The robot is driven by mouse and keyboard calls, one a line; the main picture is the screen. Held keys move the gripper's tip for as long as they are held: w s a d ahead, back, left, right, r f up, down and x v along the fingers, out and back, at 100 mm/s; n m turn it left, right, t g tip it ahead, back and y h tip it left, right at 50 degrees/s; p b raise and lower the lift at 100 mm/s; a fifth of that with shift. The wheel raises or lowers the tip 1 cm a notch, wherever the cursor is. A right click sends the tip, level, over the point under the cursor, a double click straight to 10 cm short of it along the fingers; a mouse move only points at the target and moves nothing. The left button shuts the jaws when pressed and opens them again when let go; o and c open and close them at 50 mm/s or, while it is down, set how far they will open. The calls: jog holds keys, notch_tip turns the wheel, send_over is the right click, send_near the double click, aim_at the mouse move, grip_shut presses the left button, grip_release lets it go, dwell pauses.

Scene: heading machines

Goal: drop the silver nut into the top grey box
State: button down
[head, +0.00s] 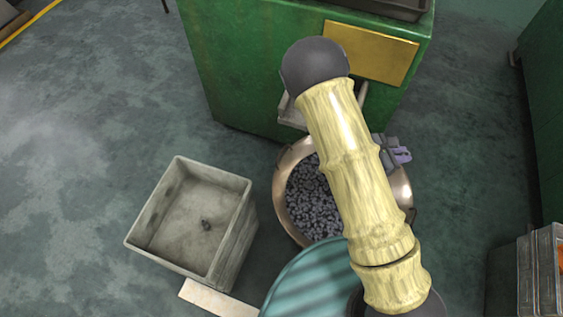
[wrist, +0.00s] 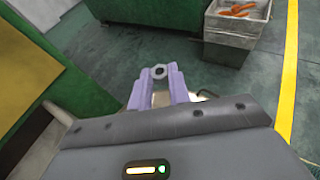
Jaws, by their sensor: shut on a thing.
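My gripper (wrist: 157,85) has two purple fingers shut on a silver nut (wrist: 158,72), which shows as a ring at the fingertips in the wrist view. In the head view my gripper (head: 401,155) is above the right rim of a copper-coloured tub, and the nut cannot be made out there. An open grey box (head: 240,222) stands to the left of the tub, well apart from my gripper. One small dark piece (head: 206,224) lies on its inside floor.
The copper-coloured tub (head: 291,163) holds many dark grey pieces (head: 312,200). A green machine (head: 235,70) stands behind it. Another grey box (wrist: 237,32) with orange pieces stands at the right. Floor left of the open box is clear.

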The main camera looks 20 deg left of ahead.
notch_tip(320, 180, up, 16)
jog(key=s+p, duration=0.1)
jog(key=p, duration=2)
jog(key=shift+d+n+y, duration=0.3)
jog(key=shift+d+y, duration=0.05)
jog(key=shift+y, duration=0.05)
jog(key=shift+s, duration=0.1)
